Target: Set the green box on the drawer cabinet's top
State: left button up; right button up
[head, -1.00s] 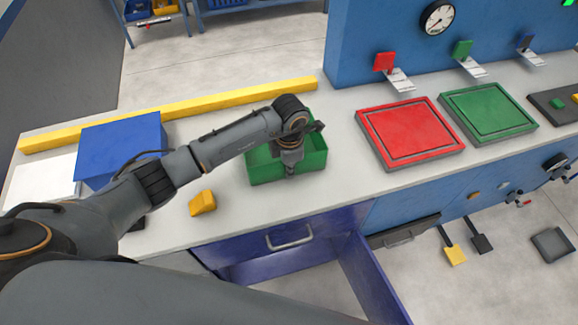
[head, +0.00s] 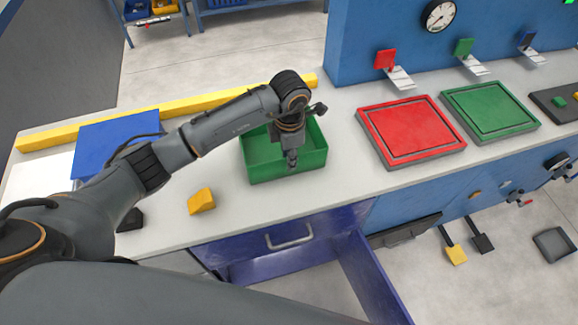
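The green box (head: 262,170) is an open-topped bin standing upright on the pale worktop (head: 345,180). It looks empty. My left gripper (head: 292,163) points down over the box, with its fingertips near the top of the front wall. The fingers look narrow from here, and I cannot tell whether they are parted or touching the wall. A dark blue drawer front with a metal handle (head: 289,237) is below the worktop's front edge. My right gripper is out of view.
A yellow wedge (head: 201,201) lies left of the green box. A long yellow bar (head: 225,100) runs along the back. A red square pad (head: 411,130) and a green square pad (head: 489,110) lie to the right. Clear worktop separates the green box from the red pad.

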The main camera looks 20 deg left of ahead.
pick_arm(q)
notch_tip(320, 180, up, 7)
jog(key=b, duration=0.1)
jog(key=shift+s+d, duration=0.1)
dwell(0.5)
